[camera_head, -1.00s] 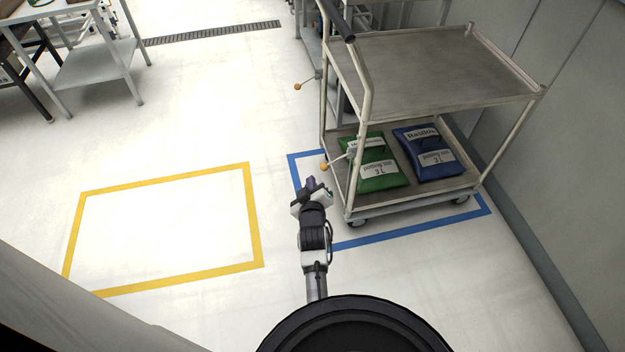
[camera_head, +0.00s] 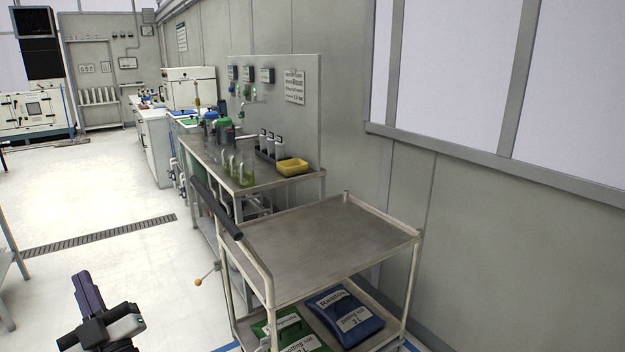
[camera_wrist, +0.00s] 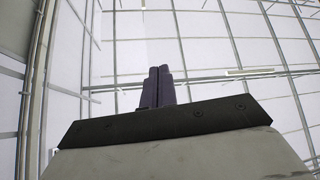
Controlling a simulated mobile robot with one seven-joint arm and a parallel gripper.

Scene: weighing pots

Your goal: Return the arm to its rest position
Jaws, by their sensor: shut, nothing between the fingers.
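My gripper (camera_head: 88,292) shows at the lower left of the head view, with its purple fingers pointing up. It is to the left of the cart and apart from it, over the white floor. In the wrist view my gripper (camera_wrist: 157,86) has its two purple fingers side by side and touching, with nothing between them. Behind them the wrist view shows only pale panels and a grid of beams. Most of my arm is out of the head view.
A metal cart (camera_head: 325,240) stands close on the right, its top shelf bare. A green bag (camera_head: 285,332) and a blue bag (camera_head: 345,317) lie on its lower shelf. Behind it is a workbench (camera_head: 240,180) with bottles and a yellow bin (camera_head: 292,167). Floor at left is open.

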